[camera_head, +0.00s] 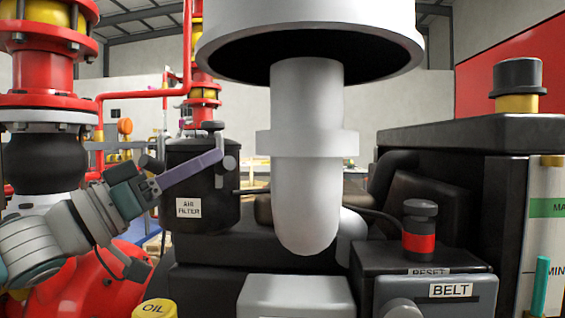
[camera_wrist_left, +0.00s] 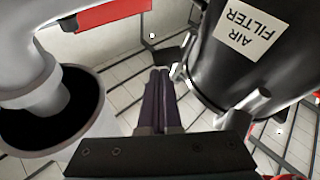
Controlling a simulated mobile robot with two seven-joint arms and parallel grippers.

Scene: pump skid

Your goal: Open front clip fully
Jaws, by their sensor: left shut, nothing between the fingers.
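The black air filter canister (camera_head: 205,220) stands upright left of the big white pipe, its label facing me. It shows upside down in the left wrist view (camera_wrist_left: 225,75). My left gripper (camera_head: 219,152) reaches in from the left, its purple fingers shut and empty across the front of the canister's top. In the left wrist view the closed fingers (camera_wrist_left: 160,74) point beside the canister. One metal clip (camera_wrist_left: 182,73) is close to the fingertips; another clip (camera_wrist_left: 254,103) is on the canister's label side. I cannot tell whether the fingers touch a clip. My right gripper is not in view.
The white pipe (camera_head: 306,190) rises just right of the canister. A reset button (camera_head: 419,240) and belt box (camera_head: 450,292) are at the right. A yellow oil cap (camera_head: 154,309) is below. Red pipework (camera_head: 45,72) stands at the left.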

